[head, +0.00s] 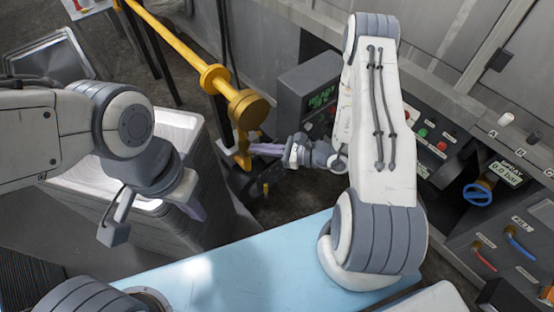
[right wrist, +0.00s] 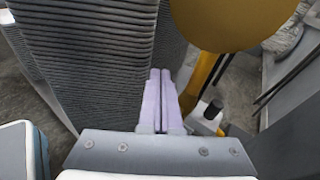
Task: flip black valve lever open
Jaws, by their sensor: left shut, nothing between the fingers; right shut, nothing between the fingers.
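My left gripper (head: 196,211) is shut and empty, low beside the tray stack. The black lever is not clear in the right wrist view.
A gauge (head: 506,172) reads 0.0 bar. The yellow post (head: 247,107) and tray stack (head: 180,125) crowd my right gripper. A grey display box (head: 305,92) stands behind it.

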